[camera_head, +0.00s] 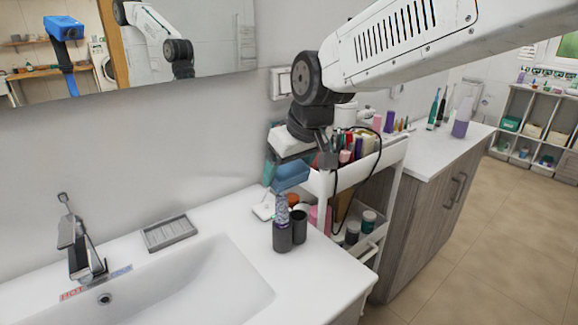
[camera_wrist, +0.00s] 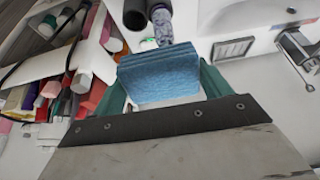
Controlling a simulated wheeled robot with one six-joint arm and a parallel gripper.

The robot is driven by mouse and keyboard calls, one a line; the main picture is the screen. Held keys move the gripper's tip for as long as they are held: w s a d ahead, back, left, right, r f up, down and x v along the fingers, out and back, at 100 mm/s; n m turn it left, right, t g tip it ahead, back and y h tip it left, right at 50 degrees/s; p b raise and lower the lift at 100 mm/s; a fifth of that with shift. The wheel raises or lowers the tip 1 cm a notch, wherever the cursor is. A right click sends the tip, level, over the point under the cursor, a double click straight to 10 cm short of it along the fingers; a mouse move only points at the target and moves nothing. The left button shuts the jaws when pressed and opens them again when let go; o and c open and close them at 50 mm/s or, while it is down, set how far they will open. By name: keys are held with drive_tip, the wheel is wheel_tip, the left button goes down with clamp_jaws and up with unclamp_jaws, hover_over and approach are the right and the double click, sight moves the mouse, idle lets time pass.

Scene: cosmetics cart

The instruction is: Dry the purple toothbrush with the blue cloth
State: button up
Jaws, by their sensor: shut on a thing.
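My gripper (camera_wrist: 160,82) is shut on the blue cloth (camera_wrist: 158,70), a thick folded pad held between its green fingers. In the head view the blue cloth (camera_head: 291,176) is above the back of the sink counter, just above and behind two dark cups. In the wrist view this purple item (camera_wrist: 163,27) is just beyond the cloth's upper edge. I cannot tell whether they touch.
A second dark cup (camera_head: 299,226) stands right beside the first. A white cart (camera_head: 325,183) full of cosmetics is close on the right. A grey soap dish (camera_head: 170,233), the faucet (camera_head: 80,245) and the sink are to the left. The wall is close behind.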

drive_tip(key=shift+f, duration=0.4)
